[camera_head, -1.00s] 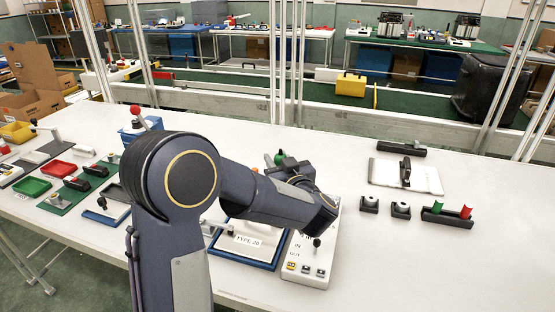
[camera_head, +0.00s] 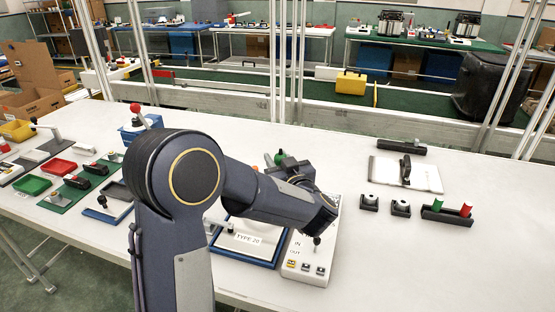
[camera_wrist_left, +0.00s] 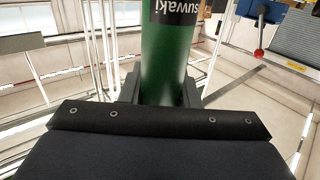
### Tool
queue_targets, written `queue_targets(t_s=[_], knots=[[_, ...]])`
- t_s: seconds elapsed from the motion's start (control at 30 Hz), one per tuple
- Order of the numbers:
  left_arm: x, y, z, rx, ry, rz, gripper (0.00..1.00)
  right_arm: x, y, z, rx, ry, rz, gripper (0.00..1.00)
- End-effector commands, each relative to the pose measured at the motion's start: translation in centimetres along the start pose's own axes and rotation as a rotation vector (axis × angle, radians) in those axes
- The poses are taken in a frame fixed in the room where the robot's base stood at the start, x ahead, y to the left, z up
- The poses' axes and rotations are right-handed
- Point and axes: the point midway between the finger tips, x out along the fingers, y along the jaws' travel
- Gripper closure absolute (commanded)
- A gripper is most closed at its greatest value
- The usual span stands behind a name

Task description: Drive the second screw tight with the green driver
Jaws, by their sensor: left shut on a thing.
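The green driver (camera_wrist_left: 165,50) fills the upper middle of the left wrist view, with white lettering on its handle. My left gripper (camera_wrist_left: 160,92) is shut on it, with a dark finger on each side. In the head view a small green part of the driver (camera_head: 280,158) shows beside my left gripper (camera_head: 290,168), behind my forearm. The driver's tip and the screws cannot be made out; my arm covers that area. My right gripper is in neither view.
A blue-edged TYPE 20 tray (camera_head: 245,252) and a white panel (camera_head: 318,268) with buttons lie below my forearm. A black holder (camera_head: 447,217) with green and red cylinders stands to the right, near two small dark blocks. The table's right front is clear.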

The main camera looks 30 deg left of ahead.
Motion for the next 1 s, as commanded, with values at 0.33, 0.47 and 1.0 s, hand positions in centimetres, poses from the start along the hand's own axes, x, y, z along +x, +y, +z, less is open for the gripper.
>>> queue_targets(t_s=[0.33, 0.47, 1.0], knots=[[-0.03, 0.01, 0.54, 0.002, -0.003, 0.001, 1.00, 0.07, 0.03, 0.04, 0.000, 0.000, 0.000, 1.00], [-0.04, 0.00, 0.61, 0.002, -0.004, 0.001, 1.00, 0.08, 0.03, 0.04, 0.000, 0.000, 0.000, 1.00], [-0.06, 0.01, 0.99, 0.002, -0.005, 0.001, 1.00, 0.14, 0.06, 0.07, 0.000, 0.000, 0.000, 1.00]])
